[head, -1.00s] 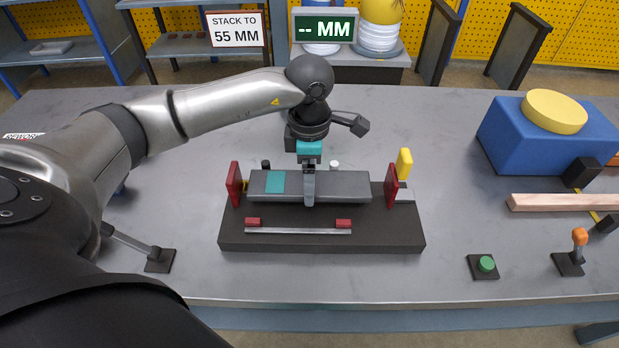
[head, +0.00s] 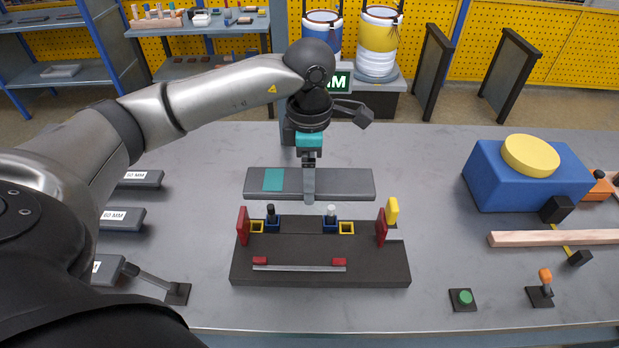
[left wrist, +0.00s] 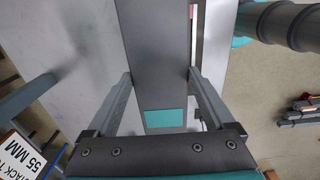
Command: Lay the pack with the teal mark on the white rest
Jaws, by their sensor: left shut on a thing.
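The pack with the teal mark (head: 345,184) is a long flat grey bar, its teal patch left of centre. My left gripper (head: 309,198) is shut on it near its middle and holds it level, above or just behind the dark fixture (head: 320,275). In the left wrist view the pack (left wrist: 160,35) lies between both fingers, its teal patch towards the camera. The fixture has a white-topped post (head: 331,212) and a black post (head: 270,213) on blue blocks, with yellow brackets beside them. My right gripper is not in view.
Red upright plates (head: 243,226) (head: 381,227) flank the fixture, with a yellow tab (head: 392,211) at right. Labelled grey packs (head: 125,219) lie at left. A blue block with a yellow disc (head: 525,180), a wooden bar (head: 550,238) and a green button (head: 465,297) are at right.

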